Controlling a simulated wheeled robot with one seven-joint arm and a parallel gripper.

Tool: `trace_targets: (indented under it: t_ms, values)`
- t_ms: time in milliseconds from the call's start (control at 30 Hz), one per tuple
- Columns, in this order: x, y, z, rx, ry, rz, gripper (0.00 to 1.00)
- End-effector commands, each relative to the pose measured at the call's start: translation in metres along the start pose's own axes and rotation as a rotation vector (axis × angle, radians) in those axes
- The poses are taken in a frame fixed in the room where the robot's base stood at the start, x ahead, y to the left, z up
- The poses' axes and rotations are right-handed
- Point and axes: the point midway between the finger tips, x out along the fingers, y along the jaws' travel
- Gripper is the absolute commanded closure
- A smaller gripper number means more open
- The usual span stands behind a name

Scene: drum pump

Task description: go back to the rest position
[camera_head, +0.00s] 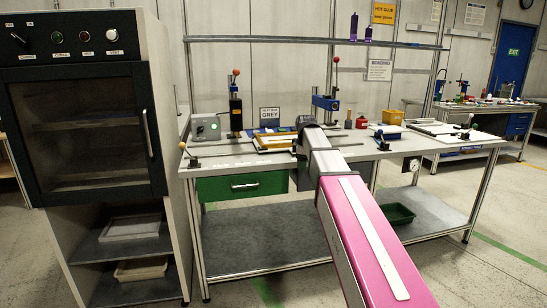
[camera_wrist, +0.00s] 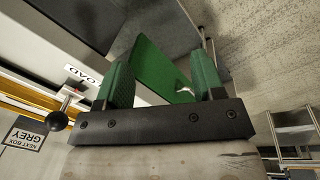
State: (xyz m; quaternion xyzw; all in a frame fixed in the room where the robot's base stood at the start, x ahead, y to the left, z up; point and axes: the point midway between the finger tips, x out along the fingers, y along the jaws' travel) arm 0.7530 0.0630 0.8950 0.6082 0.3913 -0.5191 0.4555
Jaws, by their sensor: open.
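My gripper (camera_wrist: 160,66) shows in the wrist view as a dark bar with two green fingers spread apart. I see nothing held between them. Behind the fingers is a green drawer front (camera_wrist: 150,52) with a metal handle. In the head view the green drawer (camera_head: 242,186) hangs under the left part of the workbench and looks closed. My pink arm reaches forward to the bench's front edge, and its far end hides the gripper there. The gap between the fingers and the drawer cannot be judged.
The workbench (camera_head: 440,143) carries lever presses (camera_head: 235,104), a yellow-framed tray (camera_head: 275,142) and a grey control box (camera_head: 206,128). A black-knobbed lever (camera_wrist: 62,108) is close left of my gripper in the wrist view. A cabinet (camera_head: 150,45) stands left; floor at right is open.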

Motion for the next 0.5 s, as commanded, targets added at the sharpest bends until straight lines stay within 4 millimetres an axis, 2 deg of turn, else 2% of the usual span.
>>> trace_targets:
  t_ms: [33,200,500]
  values:
    - [0.017,-0.014,0.008,0.044,-0.003,-0.008,0.38]
    - [0.078,-0.055,0.033,0.251,-0.016,-0.030,0.38]
    - [0.172,-0.138,0.079,0.631,-0.049,-0.063,0.38]
